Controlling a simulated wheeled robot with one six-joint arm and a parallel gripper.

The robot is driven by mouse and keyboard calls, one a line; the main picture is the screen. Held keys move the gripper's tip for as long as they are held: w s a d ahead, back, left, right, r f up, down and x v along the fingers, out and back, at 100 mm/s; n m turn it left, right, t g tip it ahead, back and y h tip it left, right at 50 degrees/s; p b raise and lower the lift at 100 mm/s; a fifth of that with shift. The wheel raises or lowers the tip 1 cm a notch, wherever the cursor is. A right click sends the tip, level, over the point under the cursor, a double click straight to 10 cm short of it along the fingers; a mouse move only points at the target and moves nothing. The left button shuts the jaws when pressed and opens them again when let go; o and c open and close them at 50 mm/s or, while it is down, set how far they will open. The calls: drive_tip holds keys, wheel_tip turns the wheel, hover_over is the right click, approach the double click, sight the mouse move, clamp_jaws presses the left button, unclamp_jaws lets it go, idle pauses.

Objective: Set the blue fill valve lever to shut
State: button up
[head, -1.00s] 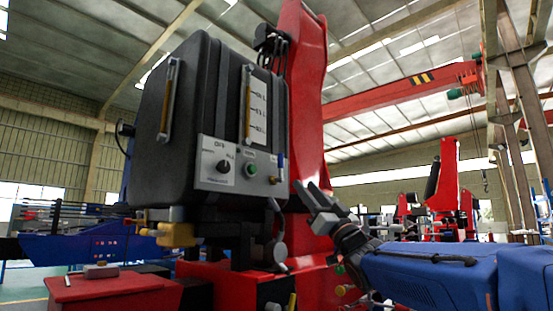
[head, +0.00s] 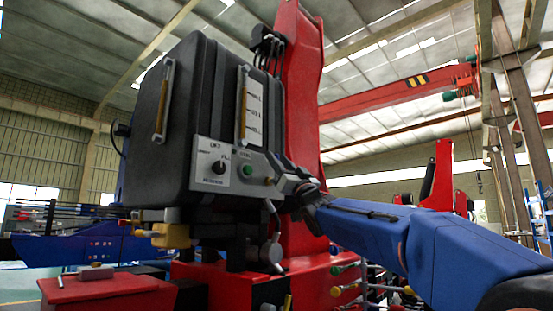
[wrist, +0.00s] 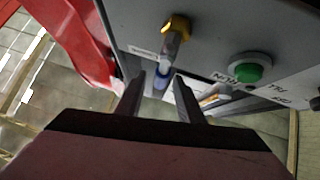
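The fill valve lever (wrist: 173,50) hangs from a brass pivot on the grey control panel in the wrist view, its blue end pointing toward my gripper. My gripper (wrist: 160,78) is open, with one finger on each side of the blue end. Small gaps show between the lever and both fingers. In the head view my gripper (head: 280,173) is at the right edge of the control panel (head: 214,178), beside the brass pivot (head: 268,181). There it hides the blue part of the lever.
A green button (wrist: 250,68) sits right of the lever in the wrist view. A black selector knob (head: 218,167) is farther left on the panel. The black tank (head: 180,110) rises above, beside the red crane column (head: 300,80). A grey hanging lever (head: 272,250) is below.

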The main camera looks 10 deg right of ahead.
drive_tip(key=shift+x, duration=0.8)
clamp_jaws()
